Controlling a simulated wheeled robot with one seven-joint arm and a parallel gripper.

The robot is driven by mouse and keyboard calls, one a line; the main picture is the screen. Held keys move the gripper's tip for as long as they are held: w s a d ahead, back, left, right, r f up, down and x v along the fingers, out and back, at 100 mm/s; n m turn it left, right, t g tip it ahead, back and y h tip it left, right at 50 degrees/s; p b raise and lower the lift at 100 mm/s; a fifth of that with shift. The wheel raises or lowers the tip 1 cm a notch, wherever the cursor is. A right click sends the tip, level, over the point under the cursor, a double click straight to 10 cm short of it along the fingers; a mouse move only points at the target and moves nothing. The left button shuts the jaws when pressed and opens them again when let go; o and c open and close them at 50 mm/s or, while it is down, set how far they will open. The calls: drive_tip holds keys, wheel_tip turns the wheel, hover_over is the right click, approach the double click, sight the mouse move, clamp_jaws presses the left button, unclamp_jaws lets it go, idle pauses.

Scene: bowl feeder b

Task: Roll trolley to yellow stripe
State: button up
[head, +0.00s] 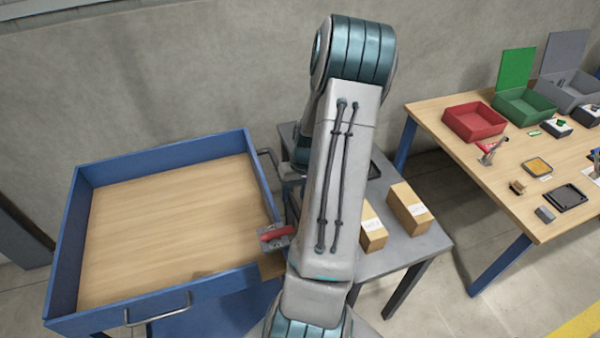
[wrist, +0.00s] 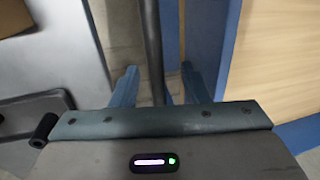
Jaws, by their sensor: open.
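The trolley is a blue frame (head: 62,250) with raised walls and an empty wooden bed, at the left in the head view. It has a grey bar handle (head: 157,317) on its front side and another handle (head: 266,165) on its right side. In the wrist view my gripper (wrist: 162,88) is open, with a dark upright-running bar (wrist: 152,45), apparently the right-side handle, between its two blue fingers. Whether either finger touches it is unclear. In the head view my arm hides most of the gripper. The yellow stripe (head: 580,327) is on the floor at the lower right.
A grey table (head: 400,250) with cardboard boxes (head: 410,208) stands behind my arm, close to the trolley's right. A red-handled fitting (head: 275,236) sits at the trolley's right edge. A wooden workbench (head: 455,150) with bins and small parts stands right. A wall is behind.

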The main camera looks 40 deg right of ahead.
wheel_tip(320, 180, up, 10)
drive_tip(key=d, duration=0.1)
drive_tip(key=shift+s+d+r, duration=0.2)
drive_tip(key=shift+s+d, duration=0.2)
drive_tip(key=shift+s, duration=0.05)
idle(0.3)
